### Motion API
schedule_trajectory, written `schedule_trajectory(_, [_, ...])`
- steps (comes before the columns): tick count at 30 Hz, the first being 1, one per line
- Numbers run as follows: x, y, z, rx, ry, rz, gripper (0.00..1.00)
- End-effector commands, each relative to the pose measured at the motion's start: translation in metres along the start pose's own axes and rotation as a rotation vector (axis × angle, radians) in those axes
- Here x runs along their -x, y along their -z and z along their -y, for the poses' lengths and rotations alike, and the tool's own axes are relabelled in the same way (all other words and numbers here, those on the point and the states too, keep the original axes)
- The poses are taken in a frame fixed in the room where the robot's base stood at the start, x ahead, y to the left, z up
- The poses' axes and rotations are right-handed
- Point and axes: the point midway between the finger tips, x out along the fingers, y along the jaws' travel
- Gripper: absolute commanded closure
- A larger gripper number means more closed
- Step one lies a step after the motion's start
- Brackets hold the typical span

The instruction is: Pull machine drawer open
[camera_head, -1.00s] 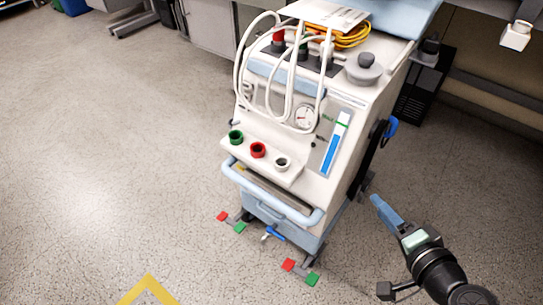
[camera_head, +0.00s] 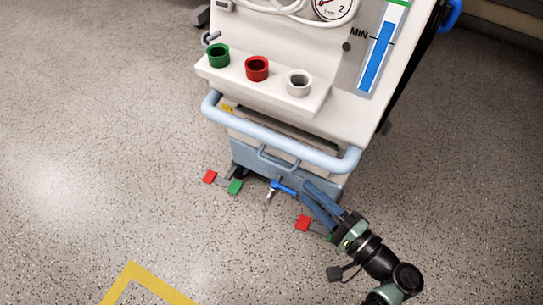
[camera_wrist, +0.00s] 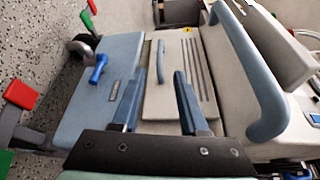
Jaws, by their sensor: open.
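The machine (camera_head: 290,95) is a white cart. Its drawer front (camera_wrist: 182,98) is a pale panel with dark slots in the wrist view. A small blue drawer handle (camera_head: 279,161) sits below the large light-blue push bar (camera_head: 270,135); the handle also shows upright in the wrist view (camera_wrist: 161,62). My gripper (camera_head: 304,190) is at the lower right of the handle. In the wrist view my gripper (camera_wrist: 160,82) is open and empty, and the handle lies ahead, between the lines of its two fingers, apparently without contact. The drawer looks shut.
The push bar (camera_wrist: 252,75) juts out above the drawer, close to the gripper's right side. A blue lever (camera_head: 283,187) sticks out of the base. Red and green pedals (camera_head: 304,223) flank it. The speckled floor in front is clear.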

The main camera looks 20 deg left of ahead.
Motion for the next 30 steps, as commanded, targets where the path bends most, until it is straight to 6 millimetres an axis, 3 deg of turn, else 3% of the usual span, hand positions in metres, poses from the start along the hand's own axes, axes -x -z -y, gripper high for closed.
schedule_trajectory(9, [-0.068, -0.001, -0.006, 0.004, -0.001, 0.006, 0.56])
schedule_trajectory(15, [-0.099, 0.000, -0.004, 0.003, -0.001, 0.003, 0.56])
schedule_trajectory(21, [-0.112, 0.000, -0.001, 0.003, -0.001, 0.002, 0.56])
schedule_trajectory(29, [-0.113, 0.000, 0.000, 0.002, -0.001, 0.001, 0.56])
schedule_trajectory(30, [-0.113, 0.000, 0.000, 0.002, -0.001, 0.001, 0.60])
